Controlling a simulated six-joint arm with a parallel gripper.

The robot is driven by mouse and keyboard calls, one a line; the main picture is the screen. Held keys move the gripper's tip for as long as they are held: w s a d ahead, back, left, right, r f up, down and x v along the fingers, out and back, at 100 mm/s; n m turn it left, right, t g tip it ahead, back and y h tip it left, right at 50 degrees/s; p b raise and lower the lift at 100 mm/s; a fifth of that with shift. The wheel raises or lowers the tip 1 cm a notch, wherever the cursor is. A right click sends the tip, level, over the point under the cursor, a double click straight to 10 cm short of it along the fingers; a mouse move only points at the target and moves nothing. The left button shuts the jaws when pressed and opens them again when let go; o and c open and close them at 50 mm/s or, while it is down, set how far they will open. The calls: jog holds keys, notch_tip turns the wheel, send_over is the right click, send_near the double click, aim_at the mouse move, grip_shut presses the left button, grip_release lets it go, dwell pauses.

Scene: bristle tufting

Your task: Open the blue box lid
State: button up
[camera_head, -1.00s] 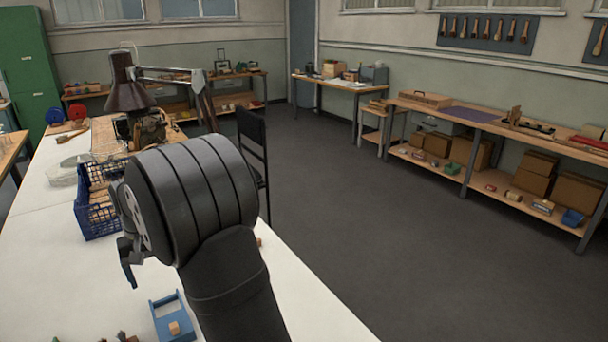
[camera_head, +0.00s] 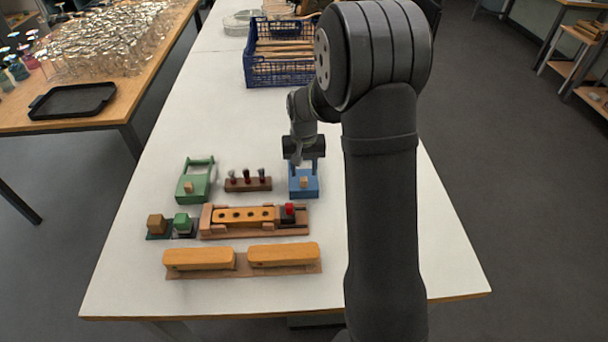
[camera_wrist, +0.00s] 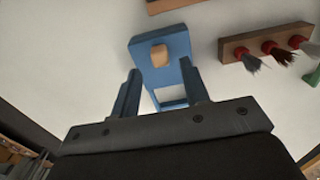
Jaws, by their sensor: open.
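The blue box (camera_head: 303,190) stands on the white table, right of a brush rack. A small wooden knob (camera_head: 304,181) sits on its near part. In the wrist view the blue box (camera_wrist: 176,43) and its tan knob (camera_wrist: 160,57) show ahead of the fingers, with a pale rectangular area framed in blue nearer my wrist. My gripper (camera_wrist: 160,67) is open and empty, one finger on either side of the box. In the head view my gripper (camera_head: 303,160) is over the box's far part; its fingers are partly hidden there. I cannot tell whether they touch it.
A green box (camera_head: 193,187), a rack with several brushes (camera_head: 248,185), a wooden holder with an orange holed block (camera_head: 246,217), and two orange blocks (camera_head: 200,259) stand nearby. A blue crate (camera_head: 262,70) is farther back. Table between crate and boxes is clear.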

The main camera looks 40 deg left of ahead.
aim_at(304, 178)
jog(key=shift+f, duration=1.6)
jog(key=shift+w+a, duration=0.1)
grip_shut()
